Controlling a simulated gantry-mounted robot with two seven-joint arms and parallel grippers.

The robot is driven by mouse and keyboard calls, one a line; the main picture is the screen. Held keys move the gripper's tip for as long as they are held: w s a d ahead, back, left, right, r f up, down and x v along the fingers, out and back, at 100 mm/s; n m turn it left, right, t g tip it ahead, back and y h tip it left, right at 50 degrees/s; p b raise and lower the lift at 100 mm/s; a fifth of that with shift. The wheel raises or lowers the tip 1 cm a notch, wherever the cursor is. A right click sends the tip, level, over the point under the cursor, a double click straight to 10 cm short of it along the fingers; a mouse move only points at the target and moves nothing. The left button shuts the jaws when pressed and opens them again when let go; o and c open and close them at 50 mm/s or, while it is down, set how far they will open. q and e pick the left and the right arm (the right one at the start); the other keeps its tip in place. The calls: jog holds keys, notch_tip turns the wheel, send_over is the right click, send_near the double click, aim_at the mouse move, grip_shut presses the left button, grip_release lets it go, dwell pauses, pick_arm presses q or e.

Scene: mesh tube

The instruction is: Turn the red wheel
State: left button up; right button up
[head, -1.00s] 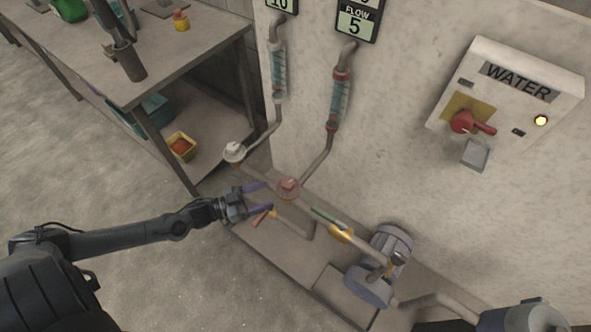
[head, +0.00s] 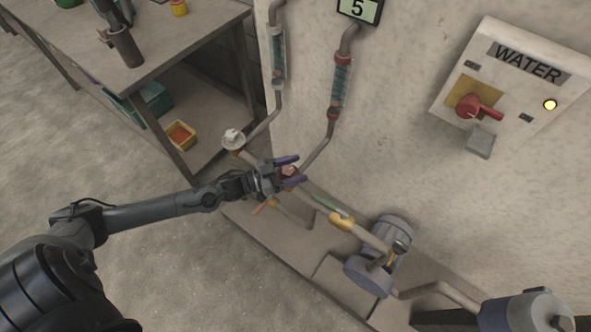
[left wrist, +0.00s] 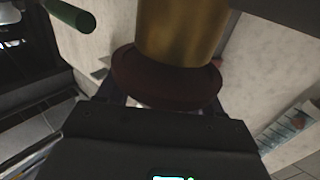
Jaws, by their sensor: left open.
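The red wheel (head: 289,171) sits on the pipe junction at the foot of the right-hand flow tube in the head view. My left gripper (head: 299,169) is open, with one purple finger on each side of the wheel; the gripper partly hides it. Whether the fingers touch the wheel I cannot tell. In the left wrist view the wheel (left wrist: 165,80) is a dark red disc under a brass-coloured body (left wrist: 182,32), close in front of the gripper. My right gripper is not in view.
A white wheel (head: 233,139) stands to the left on the same piping. The wall has a WATER box (head: 510,80) with a red switch. A workbench (head: 160,60) stands at the left.

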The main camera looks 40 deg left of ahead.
pick_arm(q)
jog(key=shift+w+d, duration=0.1)
jog(key=shift+w, duration=0.15)
jog(key=shift+c, duration=0.3)
